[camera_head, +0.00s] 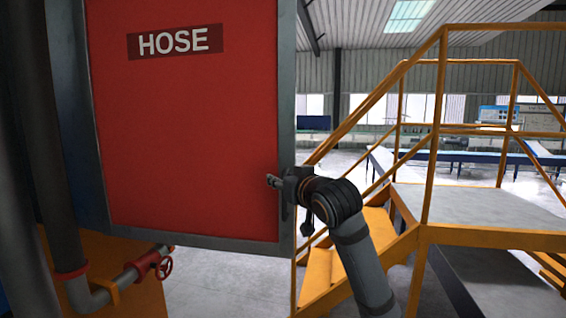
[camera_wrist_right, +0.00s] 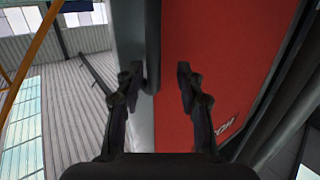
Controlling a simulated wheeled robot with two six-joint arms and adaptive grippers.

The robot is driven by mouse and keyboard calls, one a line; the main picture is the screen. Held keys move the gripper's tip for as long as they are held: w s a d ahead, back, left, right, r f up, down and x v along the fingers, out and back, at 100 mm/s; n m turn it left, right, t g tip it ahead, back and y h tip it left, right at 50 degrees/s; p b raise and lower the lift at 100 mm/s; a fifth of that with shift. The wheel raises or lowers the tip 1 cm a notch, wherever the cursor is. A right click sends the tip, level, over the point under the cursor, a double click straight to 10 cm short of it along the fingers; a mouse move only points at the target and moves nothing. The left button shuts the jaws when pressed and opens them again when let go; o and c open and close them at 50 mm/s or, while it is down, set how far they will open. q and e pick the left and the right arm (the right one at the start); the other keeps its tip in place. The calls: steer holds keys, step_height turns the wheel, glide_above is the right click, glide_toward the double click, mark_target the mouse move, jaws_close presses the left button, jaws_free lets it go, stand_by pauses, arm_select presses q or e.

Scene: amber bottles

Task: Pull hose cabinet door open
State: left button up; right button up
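The hose cabinet door (camera_head: 190,130) is a red panel with a "HOSE" label, set in a grey frame; I see no gap showing it ajar. My right gripper (camera_head: 274,182) is at the door's lower right edge. In the right wrist view, my right gripper (camera_wrist_right: 158,78) has its fingers spread. A dark bar-like handle (camera_wrist_right: 152,40) reaches down between the fingertips, closer to the left finger; I cannot tell whether they touch. The red door (camera_wrist_right: 205,50) lies behind the right finger. In the head view the gripper mostly hides the handle. My left gripper is not in view.
Grey pipes (camera_head: 70,150) run along the cabinet's left side, with a red valve wheel (camera_head: 164,267) below the door. Yellow steps with railings (camera_head: 436,130) stand close on the right, behind my right arm. Pale floor (camera_head: 225,285) shows below the cabinet.

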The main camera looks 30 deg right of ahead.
mark_target(281, 150)
steer(key=shift+t, duration=0.5)
steer(key=r, duration=0.3)
steer(key=w+r, duration=0.1)
steer(key=r, duration=0.1)
steer(key=shift+d+r, duration=0.25)
steer(key=shift+d, duration=0.15)
steer(key=shift+s+a+r, duration=0.65)
steer(key=shift+a+r, duration=0.1)
steer(key=shift+r, duration=0.2)
steer(key=f+g, duration=0.1)
steer(key=f, duration=0.1)
steer(key=f+g, duration=0.1)
steer(key=f, duration=0.1)
steer(key=d+f+g, duration=0.1)
steer(key=f, duration=0.1)
steer(key=shift+s+h, duration=0.1)
steer(key=shift+h, duration=0.2)
arm_select(q)
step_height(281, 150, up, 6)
steer(key=p, duration=0.6)
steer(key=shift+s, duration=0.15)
arm_select(e)
steer(key=s+a, duration=0.9)
steer(key=shift+a, duration=0.35)
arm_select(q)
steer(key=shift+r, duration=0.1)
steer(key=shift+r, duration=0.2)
arm_select(e)
steer(key=shift+f, duration=0.1)
